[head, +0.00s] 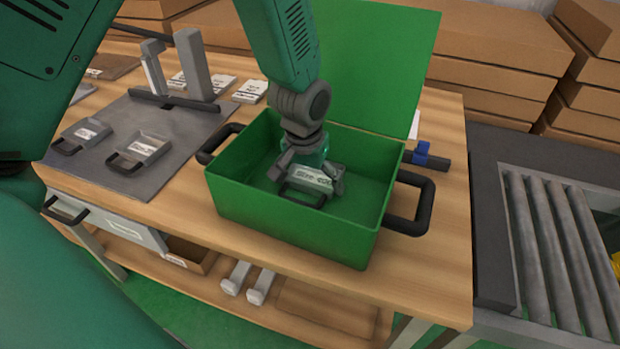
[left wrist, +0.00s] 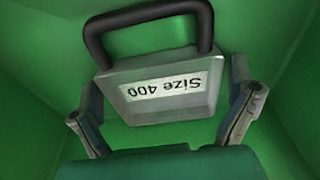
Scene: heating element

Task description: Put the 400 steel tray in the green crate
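The steel tray labelled "Size 400" (head: 312,177) is inside the green crate (head: 290,225), low near its middle, with its dark handle toward the crate's front wall. In the left wrist view the tray (left wrist: 160,88) shows its label upside down and its black handle at the top. My left gripper (head: 306,182) reaches down into the crate. Its fingers are spread on either side of the tray, with small gaps in the left wrist view, so it looks open around it. The tray's underside is hidden. My right gripper is not in view.
The crate's lid (head: 375,65) stands open at the back. Black handles stick out at both crate ends. Two other small trays (head: 143,148) lie on a grey mat (head: 185,135) at left. A roller conveyor (head: 560,250) is at right, cardboard boxes (head: 500,50) behind.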

